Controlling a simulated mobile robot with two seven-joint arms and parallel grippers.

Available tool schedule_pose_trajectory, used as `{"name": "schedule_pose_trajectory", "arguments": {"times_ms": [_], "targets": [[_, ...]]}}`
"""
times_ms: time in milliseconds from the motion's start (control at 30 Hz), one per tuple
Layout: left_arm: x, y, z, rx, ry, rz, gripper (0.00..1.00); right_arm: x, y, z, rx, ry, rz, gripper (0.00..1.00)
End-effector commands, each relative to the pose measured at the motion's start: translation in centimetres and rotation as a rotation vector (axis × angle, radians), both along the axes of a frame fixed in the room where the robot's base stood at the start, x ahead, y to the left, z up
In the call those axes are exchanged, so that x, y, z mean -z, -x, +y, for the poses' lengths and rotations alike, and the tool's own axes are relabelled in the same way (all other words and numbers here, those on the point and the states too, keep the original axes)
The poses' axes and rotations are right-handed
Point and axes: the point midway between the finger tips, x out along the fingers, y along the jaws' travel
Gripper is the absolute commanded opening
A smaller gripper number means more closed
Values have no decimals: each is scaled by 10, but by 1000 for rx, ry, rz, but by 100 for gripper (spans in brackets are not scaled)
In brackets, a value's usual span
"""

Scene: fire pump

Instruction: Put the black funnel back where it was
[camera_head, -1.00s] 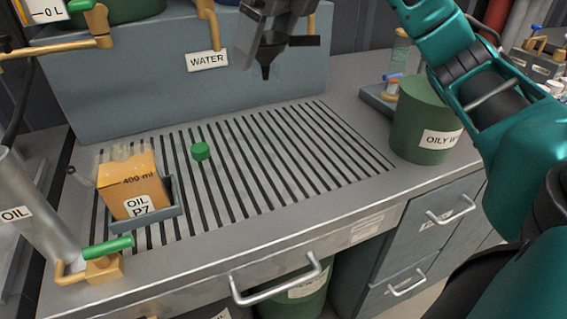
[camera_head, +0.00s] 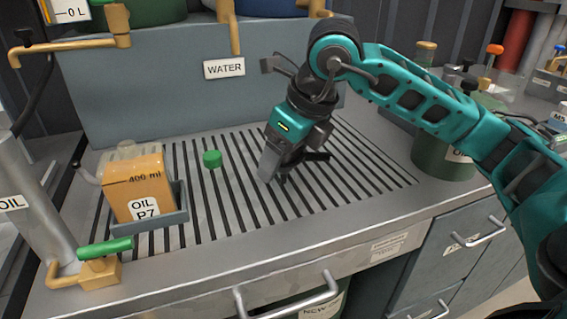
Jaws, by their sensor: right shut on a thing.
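My right gripper (camera_head: 283,164) points down low over the slatted drain grate (camera_head: 235,205), right of the green cap. It is shut on the black funnel (camera_head: 318,156). Only a dark edge of the funnel shows beside the fingers; the rest is hidden behind the gripper. I cannot tell whether the funnel touches the grate. My left gripper is not in view.
An orange oil container (camera_head: 138,188) sits in a grey holder at the left of the grate. A small green cap (camera_head: 212,159) is on the grate. A green oily waste bin (camera_head: 440,150) stands right, partly behind my arm. The grate's front right is clear.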

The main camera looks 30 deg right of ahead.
Motion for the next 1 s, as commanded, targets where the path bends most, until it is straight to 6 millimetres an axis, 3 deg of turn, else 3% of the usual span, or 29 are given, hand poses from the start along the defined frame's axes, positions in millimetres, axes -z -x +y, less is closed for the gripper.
{"name": "schedule_pose_trajectory", "arguments": {"times_ms": [67, 433, 467, 500, 700, 1000], "targets": [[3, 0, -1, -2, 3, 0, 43, 9, 0, 0, 0, 1, 0, 37], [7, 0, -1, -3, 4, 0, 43, 13, 0, 0, -1, 1, -1, 37], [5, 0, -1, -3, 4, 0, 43, 11, 0, 0, 0, 1, -1, 74], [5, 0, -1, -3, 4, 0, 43, 11, 0, 0, 0, 1, -1, 78], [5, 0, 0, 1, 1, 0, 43, 11, 0, 0, 0, 1, -1, 97], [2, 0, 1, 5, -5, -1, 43, 7, 0, 0, 0, 1, -1, 97]]}}
